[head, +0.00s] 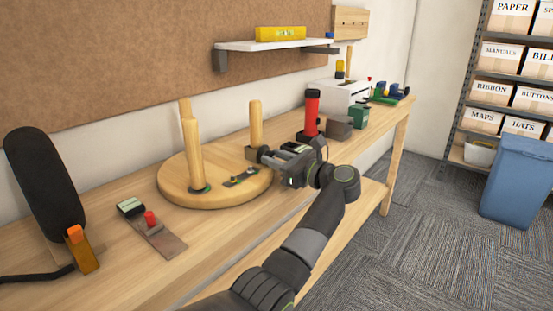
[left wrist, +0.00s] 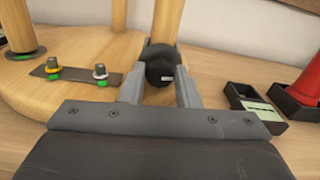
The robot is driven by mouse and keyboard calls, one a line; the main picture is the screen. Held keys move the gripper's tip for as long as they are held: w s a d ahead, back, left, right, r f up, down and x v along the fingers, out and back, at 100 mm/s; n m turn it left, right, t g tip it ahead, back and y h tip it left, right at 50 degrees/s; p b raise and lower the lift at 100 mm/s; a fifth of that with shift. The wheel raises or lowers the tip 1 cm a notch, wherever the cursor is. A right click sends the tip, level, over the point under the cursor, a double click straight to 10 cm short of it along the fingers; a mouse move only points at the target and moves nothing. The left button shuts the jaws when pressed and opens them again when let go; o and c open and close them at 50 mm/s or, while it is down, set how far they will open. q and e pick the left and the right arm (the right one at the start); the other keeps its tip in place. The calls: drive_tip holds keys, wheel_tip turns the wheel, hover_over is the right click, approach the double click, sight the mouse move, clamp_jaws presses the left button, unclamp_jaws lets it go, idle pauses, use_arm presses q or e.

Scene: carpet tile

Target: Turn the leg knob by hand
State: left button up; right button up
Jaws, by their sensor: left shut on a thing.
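A round wooden top (head: 225,195) lies on the bench with wooden legs standing up from it. One leg (head: 191,150) is at its left, another leg (head: 256,125) at its back right. In the left wrist view, a black knob (left wrist: 159,71) sits at the foot of a leg (left wrist: 167,22). My left gripper (head: 263,155) is at the edge of the top, by the right-hand leg. Its fingers, also in the left wrist view (left wrist: 160,84), are shut on the knob from both sides. The knob is hidden in the head view. My right gripper is not in view.
A metal plate with two studs (left wrist: 78,72) lies on the top. A red flashlight-like cylinder (head: 312,112) and small dark boxes (head: 339,128) stand to the right. A plate with a red knob (head: 152,232) and an orange-tipped block (head: 82,249) are at the left.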

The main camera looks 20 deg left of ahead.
use_arm(q)
drive_tip(key=shift+r+m+p, duration=0.1)
drive_tip(key=shift+m+p, duration=0.3)
drive_tip(key=shift+m, duration=0.2)
drive_tip(key=m+p, duration=0.1)
drive_tip(key=m, duration=0.2)
drive_tip(key=shift+m+p, duration=0.3)
drive_tip(key=shift+m, duration=0.4)
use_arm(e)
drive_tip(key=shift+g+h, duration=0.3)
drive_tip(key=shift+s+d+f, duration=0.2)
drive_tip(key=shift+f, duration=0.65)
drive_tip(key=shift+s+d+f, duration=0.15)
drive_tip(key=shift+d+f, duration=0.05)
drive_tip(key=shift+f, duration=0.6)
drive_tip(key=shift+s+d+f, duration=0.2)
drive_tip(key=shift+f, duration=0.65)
use_arm(q)
drive_tip(key=o, duration=1)
drive_tip(key=shift+c, duration=0.2)
